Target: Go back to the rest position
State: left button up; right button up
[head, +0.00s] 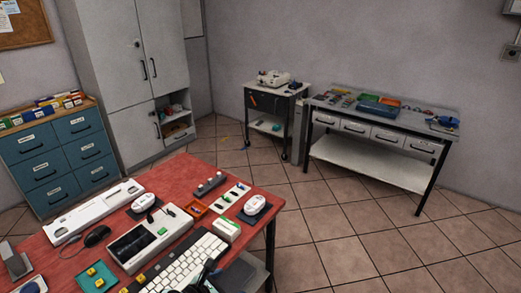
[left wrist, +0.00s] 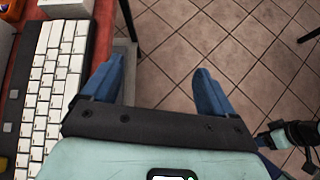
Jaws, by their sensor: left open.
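My left gripper (left wrist: 155,85) shows in the left wrist view with its two blue fingers spread wide apart and nothing between them. It hangs over the tiled floor just off the edge of the red table, to the right of a white keyboard (left wrist: 52,85). In the head view a dark part of my arm shows at the bottom edge beside the same keyboard (head: 183,265).
A workbench (head: 372,177), a small cart (head: 270,122), a tall cabinet (head: 125,60) and blue drawers (head: 55,158) stand behind. Tiled floor at right is clear.

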pick_arm(q)
jog(key=s+f+m+g, duration=0.2)
jog(key=s+f+m, duration=0.3)
jog(key=f, duration=0.4)
jog(key=s+f+m+g, duration=0.2)
jog(key=s+f+m, duration=0.25)
jog(key=f, duration=0.55)
jog(key=s+a+f+m+g+y, duration=0.1)
jog(key=s+f+m, duration=0.2)
jog(key=s, duration=0.3)
jog(key=s+a+f+m+g, duration=0.1)
jog(key=s+f+m+g, duration=0.1)
jog(key=s+f+m, duration=0.2)
jog(key=s+a+f+m+g+y+p, duration=0.1)
jog(key=s+f+m+g, duration=0.1)
jog(key=s+m, duration=0.4)
jog(key=s+f, duration=0.1)
jog(key=s, duration=0.1)
jog(key=shift+s+f+y, duration=0.25)
jog(key=shift+s+y, duration=0.05)
